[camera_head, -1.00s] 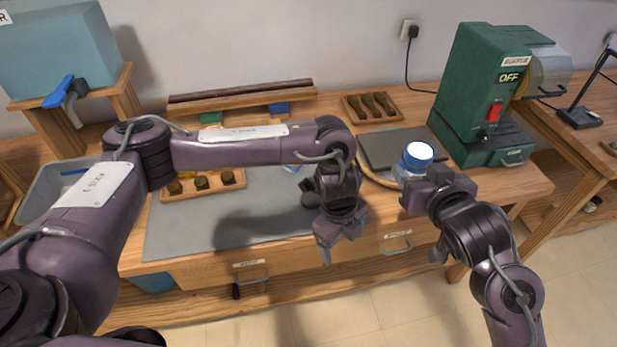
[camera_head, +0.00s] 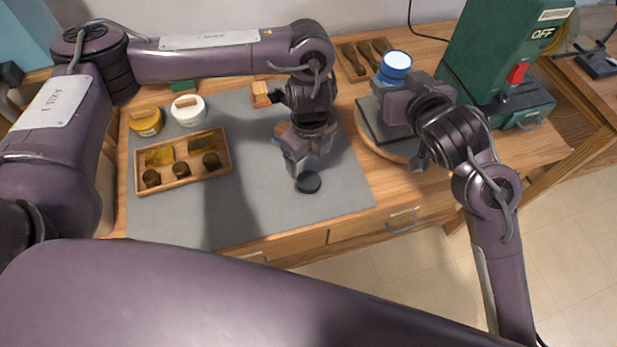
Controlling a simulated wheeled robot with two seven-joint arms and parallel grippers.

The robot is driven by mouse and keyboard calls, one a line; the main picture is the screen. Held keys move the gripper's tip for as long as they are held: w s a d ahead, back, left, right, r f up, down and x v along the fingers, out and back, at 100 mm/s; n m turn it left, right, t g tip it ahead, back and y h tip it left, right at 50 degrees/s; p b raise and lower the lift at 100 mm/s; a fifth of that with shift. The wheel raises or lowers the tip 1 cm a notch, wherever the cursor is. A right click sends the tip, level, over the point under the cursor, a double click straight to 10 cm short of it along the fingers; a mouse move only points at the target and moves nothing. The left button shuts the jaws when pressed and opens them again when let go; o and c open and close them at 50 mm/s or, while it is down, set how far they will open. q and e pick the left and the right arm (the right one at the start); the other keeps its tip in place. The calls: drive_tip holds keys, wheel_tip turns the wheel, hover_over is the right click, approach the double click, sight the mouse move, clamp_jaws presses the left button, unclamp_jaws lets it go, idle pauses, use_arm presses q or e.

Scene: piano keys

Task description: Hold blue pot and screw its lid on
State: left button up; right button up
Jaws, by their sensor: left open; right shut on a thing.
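The blue pot (camera_head: 395,62), a small blue jar with a white top face, shows at the upper right in the head view. My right gripper (camera_head: 394,95) is shut on it from the front and hides its lower part. It looks upright above the dark slab. My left gripper (camera_head: 292,158) is open and points down over the grey mat, left of the pot. A dark round disc (camera_head: 308,182) lies on the mat just below its fingers. I cannot tell if this disc is a lid, or whether the pot's white top is a lid.
A green machine (camera_head: 498,60) stands at the right. A dark slab (camera_head: 372,122) lies behind my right gripper.

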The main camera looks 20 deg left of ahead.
use_arm(q)
drive_tip(key=p, duration=0.1)
hover_over(308, 179)
drive_tip(key=s, duration=0.1)
drive_tip(key=f, duration=0.6)
drive_tip(key=shift+s+d+f, duration=0.1)
drive_tip(key=shift+d+f, duration=0.25)
drive_tip(key=shift+d, duration=0.05)
use_arm(e)
drive_tip(key=shift+w+r, duration=0.1)
drive_tip(key=shift+r, duration=0.55)
use_arm(q)
drive_tip(key=shift+f, duration=0.1)
use_arm(e)
drive_tip(key=shift+r, duration=0.1)
use_arm(q)
drive_tip(key=shift+a+f+p, duration=0.15)
drive_tip(key=shift+f+p, duration=0.15)
drive_tip(key=shift+p, duration=0.2)
use_arm(e)
drive_tip(key=shift+r, duration=0.25)
use_arm(q)
drive_tip(key=f, duration=0.2)
drive_tip(key=w+f+p, duration=0.1)
drive_tip(key=f, duration=0.1)
drive_tip(key=shift+w+a+f, duration=0.1)
drive_tip(key=shift+a+f, duration=0.05)
drive_tip(key=shift+a, duration=0.05)
use_arm(e)
drive_tip(key=shift+r, duration=0.5)
